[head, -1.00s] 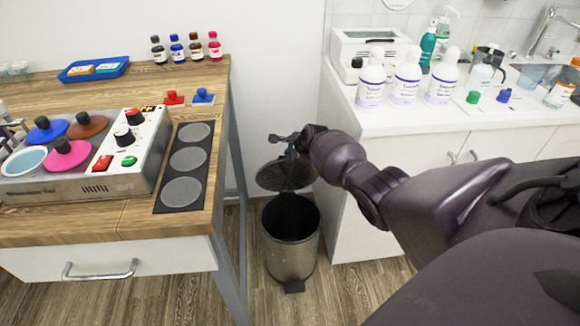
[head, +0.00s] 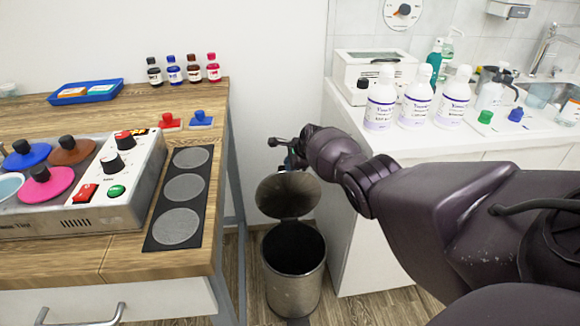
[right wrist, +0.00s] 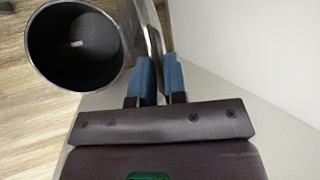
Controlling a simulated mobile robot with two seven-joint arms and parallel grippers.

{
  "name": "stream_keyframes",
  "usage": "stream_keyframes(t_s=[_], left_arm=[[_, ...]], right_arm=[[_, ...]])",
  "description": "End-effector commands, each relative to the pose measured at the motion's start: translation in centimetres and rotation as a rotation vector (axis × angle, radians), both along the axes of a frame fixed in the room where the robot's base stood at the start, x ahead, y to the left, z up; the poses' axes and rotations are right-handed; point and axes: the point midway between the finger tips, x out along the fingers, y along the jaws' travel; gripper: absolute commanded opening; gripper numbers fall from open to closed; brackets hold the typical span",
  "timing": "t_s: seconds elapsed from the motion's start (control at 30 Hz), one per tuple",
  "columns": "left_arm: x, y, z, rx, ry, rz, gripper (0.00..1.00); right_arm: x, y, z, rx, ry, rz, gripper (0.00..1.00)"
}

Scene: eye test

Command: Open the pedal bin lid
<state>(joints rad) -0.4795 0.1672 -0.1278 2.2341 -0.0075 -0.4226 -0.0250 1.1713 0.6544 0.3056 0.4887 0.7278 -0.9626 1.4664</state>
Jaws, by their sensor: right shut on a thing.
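The pedal bin (head: 294,280) stands on the floor between the wooden bench and the white counter. Its lid (head: 288,198) is raised, tilted steeply up at the back of the rim, and the dark mouth is uncovered. My right gripper (head: 288,160) is at the lid's upper edge. In the right wrist view, the blue-padded fingers of my right gripper (right wrist: 158,68) are shut on the lid (right wrist: 152,38), seen nearly edge-on. The open bin (right wrist: 78,46) shows to the left there, with a small pale spot inside. My left gripper is out of view.
The wooden bench (head: 120,225), with a grey control box (head: 95,195) on it, stands left of the bin. The white counter (head: 360,225) with several bottles is close on the right. A white wall (head: 280,80) is behind. Some wood floor shows around the bin.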

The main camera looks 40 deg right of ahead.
Motion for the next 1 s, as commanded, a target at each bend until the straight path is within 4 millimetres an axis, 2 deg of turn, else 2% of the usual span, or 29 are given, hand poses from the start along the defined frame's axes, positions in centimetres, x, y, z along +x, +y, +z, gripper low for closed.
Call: stream_keyframes(t_s=[0.33,0.37,0.47,0.77,0.87,1.0], left_arm=[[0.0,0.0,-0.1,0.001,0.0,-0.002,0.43],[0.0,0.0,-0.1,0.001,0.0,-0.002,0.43],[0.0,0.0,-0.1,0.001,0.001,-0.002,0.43],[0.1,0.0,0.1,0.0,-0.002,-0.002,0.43],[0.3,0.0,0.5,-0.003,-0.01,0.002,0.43],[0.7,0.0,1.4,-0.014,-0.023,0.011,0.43]], right_arm=[[-0.1,0.0,-0.2,-0.002,0.003,0.0,0.0],[-0.1,0.0,-0.2,-0.002,0.003,0.0,0.17],[-0.1,0.0,-0.2,-0.001,0.003,0.0,0.31],[0.0,0.0,0.1,0.0,0.0,0.0,0.31],[0.1,0.0,1.1,-0.001,-0.003,0.0,0.31],[0.2,0.0,3.6,0.001,-0.009,0.0,0.31]])
